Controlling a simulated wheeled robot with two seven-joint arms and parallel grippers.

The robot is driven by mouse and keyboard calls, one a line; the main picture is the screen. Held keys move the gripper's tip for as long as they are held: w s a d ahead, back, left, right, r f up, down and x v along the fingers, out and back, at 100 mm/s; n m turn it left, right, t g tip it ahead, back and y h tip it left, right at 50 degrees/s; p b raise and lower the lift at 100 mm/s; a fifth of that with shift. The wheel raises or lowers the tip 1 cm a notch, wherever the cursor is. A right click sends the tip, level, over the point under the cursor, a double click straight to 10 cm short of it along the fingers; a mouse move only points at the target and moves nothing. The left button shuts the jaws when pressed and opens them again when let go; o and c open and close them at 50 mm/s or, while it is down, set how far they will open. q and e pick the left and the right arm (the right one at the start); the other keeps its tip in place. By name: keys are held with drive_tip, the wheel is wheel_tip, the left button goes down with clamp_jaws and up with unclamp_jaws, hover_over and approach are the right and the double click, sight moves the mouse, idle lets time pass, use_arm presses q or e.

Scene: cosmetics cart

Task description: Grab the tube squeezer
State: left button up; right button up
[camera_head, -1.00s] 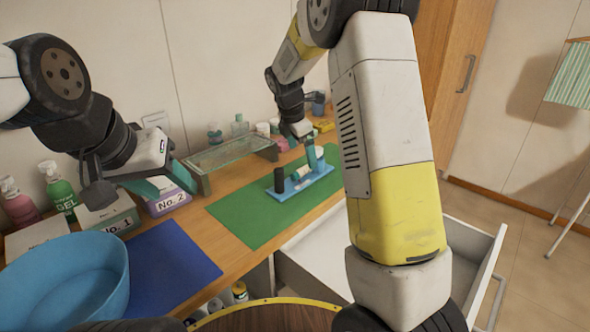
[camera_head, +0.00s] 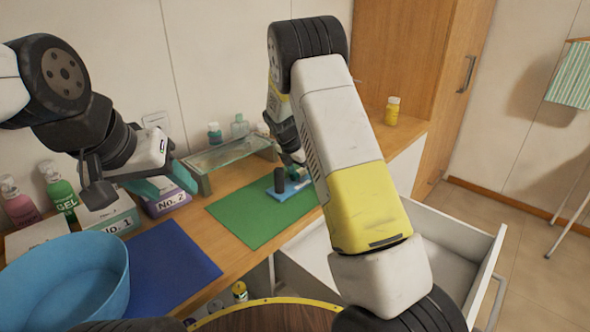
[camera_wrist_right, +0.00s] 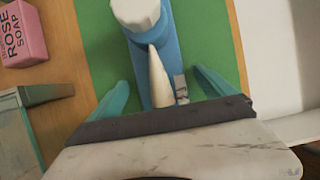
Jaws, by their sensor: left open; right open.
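In the right wrist view the blue tray (camera_wrist_right: 183,55) bears a white-topped item (camera_wrist_right: 137,12), a pale tapered tube (camera_wrist_right: 160,78) and a small grey-white piece (camera_wrist_right: 181,87). I cannot tell which part is the tube squeezer. My right gripper (camera_wrist_right: 160,90) is open, its teal fingers on either side of the tube and tray, gripping nothing. In the head view my right arm partly hides it. My left gripper (camera_head: 165,184) is open and empty near the No. 2 box.
A No. 2 box (camera_head: 172,203), a No. 1 box (camera_head: 108,213) and a large blue bowl (camera_head: 70,275) stand at left. A glass-topped stand (camera_head: 230,157) is behind the mat.

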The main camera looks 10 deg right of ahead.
drive_tip(key=shift+c, duration=0.2)
drive_tip(key=shift+r, duration=0.15)
drive_tip(key=c, duration=1.9)
